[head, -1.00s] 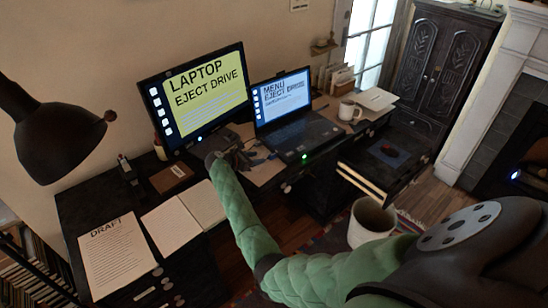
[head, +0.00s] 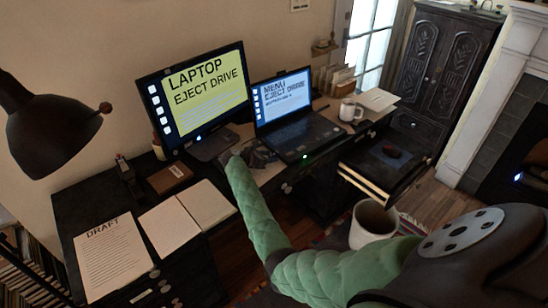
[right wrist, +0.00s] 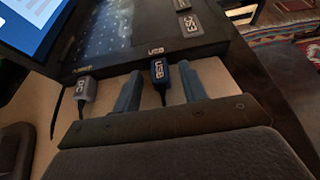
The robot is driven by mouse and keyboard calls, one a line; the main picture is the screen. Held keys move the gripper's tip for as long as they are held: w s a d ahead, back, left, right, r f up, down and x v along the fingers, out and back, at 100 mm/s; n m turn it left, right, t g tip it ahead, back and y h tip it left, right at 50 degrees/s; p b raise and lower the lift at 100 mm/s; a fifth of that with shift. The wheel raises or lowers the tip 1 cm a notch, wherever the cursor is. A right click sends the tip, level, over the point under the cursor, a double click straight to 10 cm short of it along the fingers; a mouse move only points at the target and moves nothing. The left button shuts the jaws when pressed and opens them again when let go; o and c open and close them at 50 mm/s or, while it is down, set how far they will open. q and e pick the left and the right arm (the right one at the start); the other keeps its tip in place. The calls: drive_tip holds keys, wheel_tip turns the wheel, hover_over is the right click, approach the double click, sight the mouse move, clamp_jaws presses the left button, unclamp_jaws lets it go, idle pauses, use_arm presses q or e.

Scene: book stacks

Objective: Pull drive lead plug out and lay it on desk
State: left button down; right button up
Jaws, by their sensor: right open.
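The laptop (head: 300,137) stands open on the desk (head: 75,207), its side edge showing close up in the right wrist view (right wrist: 205,48). A blue plug marked USB (right wrist: 160,75) sits at that edge under a USB label. My right gripper (right wrist: 160,92) is open, with one finger on each side of the blue plug; I cannot tell whether they touch it. In the head view my right gripper (head: 250,157) is beside the laptop's left side and mostly hidden. A grey plug (right wrist: 83,95) sits left of the fingers. My left gripper is not in view.
A monitor (head: 195,98) stands left of the laptop. Draft paper (head: 110,253), an open notebook (head: 185,220) and a small brown box (head: 170,178) lie on the desk's left part. A black lamp (head: 50,125) hangs at the left.

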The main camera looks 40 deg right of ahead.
drive_tip(key=shift+d+f, duration=0.15)
drive_tip(key=shift+d, duration=0.25)
drive_tip(key=shift+p, duration=0.75)
idle(1.0)
drive_tip(key=shift+c, duration=0.2)
clamp_jaws()
drive_tip(key=shift+a, duration=0.2)
drive_tip(key=shift+s+a+p, duration=0.15)
drive_tip(key=shift+a+p, duration=1.25)
drive_tip(key=shift+a, duration=1.4)
